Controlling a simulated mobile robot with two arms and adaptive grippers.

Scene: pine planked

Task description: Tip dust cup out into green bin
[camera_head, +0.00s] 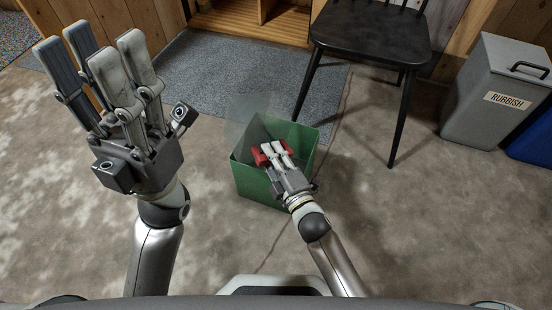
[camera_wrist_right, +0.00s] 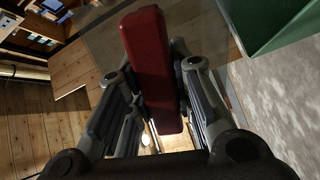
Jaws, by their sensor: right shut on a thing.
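The dust cup is a see-through cup with a red handle (camera_head: 262,158). Its clear body shows only faintly in the head view, over the bin's far left side, so its tilt and contents cannot be told. The handle also shows in the right wrist view (camera_wrist_right: 150,65), between the fingers. My right gripper (camera_head: 273,148) is shut on this handle, over the opening of the green bin (camera_head: 262,184). The bin stands on the floor, and part of it shows in the right wrist view (camera_wrist_right: 275,20). My left gripper (camera_head: 98,48) is open and empty, raised left of the bin.
A black chair (camera_head: 372,38) stands behind and right of the bin. A grey bin marked RUBBISH (camera_head: 490,95) and a blue bin (camera_head: 533,135) stand at the right. A grey mat (camera_head: 215,75) lies behind the green bin. The floor around the bin's front is clear.

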